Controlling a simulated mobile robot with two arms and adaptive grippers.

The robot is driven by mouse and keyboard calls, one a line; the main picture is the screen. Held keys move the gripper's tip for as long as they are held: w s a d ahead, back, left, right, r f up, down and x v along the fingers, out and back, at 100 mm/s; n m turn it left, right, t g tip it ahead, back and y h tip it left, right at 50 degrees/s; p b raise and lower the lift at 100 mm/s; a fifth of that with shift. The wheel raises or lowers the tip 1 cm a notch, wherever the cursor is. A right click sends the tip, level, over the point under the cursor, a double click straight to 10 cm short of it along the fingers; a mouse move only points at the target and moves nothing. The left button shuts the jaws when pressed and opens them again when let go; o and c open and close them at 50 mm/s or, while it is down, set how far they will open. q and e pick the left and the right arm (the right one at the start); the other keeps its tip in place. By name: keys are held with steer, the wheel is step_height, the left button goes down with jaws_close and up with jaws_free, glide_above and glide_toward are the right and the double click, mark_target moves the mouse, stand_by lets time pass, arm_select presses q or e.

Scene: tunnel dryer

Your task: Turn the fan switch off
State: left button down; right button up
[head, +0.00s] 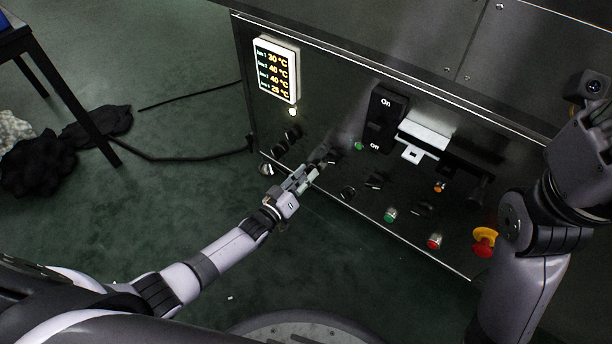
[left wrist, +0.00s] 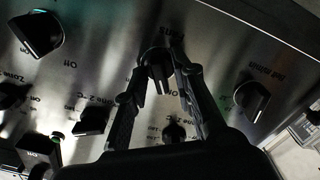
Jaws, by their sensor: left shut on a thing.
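The fan switch (left wrist: 158,68) is a black rotary knob under a "Fans" label, upside down in the left wrist view. My left gripper (left wrist: 166,75) has one finger on each side of this knob and is shut on it. In the head view my left gripper (head: 314,168) reaches the lower left part of the dark control panel (head: 330,115). There the gripper and shadow largely hide the knob. The knob's exact setting is hard to read.
Other black knobs (left wrist: 252,98) sit close on both sides. The panel also has a temperature display (head: 276,70), a large On/Off switch (head: 384,117), a green button (head: 390,215), a red button (head: 434,242) and an emergency stop (head: 484,242). My right arm is at the right.

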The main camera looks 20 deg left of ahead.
arm_select(q)
steer(key=shift+n, duration=0.7)
steer(key=shift+a, duration=0.1)
steer(key=c, duration=1.7)
jaws_free()
steer(key=shift+o, duration=0.2)
steer(key=v, duration=1.2)
